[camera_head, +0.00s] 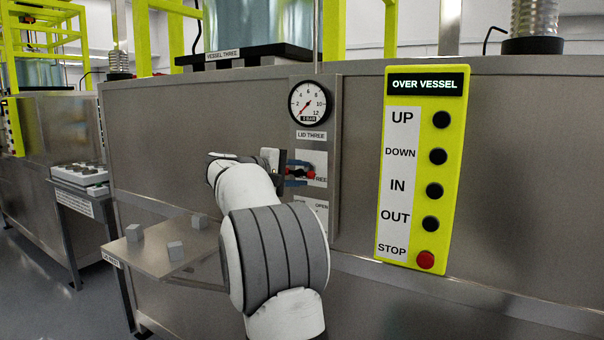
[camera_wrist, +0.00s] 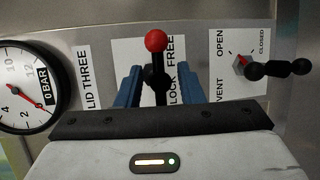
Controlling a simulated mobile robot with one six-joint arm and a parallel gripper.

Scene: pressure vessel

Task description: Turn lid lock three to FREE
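The lid lock three lever (camera_wrist: 157,72) is a black handle with a red ball tip (camera_wrist: 156,41). In the wrist view it points up, beside the printed word FREE (camera_wrist: 170,48); LOCK is printed lower down. My gripper (camera_wrist: 156,72) has its two blue fingers on either side of the lever, apart, with a visible gap on each side. In the head view the red ball (camera_head: 311,174) points right near the FREE label, and my gripper (camera_head: 297,172) is at the panel. My wrist hides the lever's base.
A gauge (camera_head: 310,102) sits above the LID THREE label, its red needle pointing lower left. The vent handle (camera_wrist: 277,69) is beside the lock on the same panel. A yellow button panel (camera_head: 424,168) is to the right. A small shelf (camera_head: 150,257) with grey cubes is lower left.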

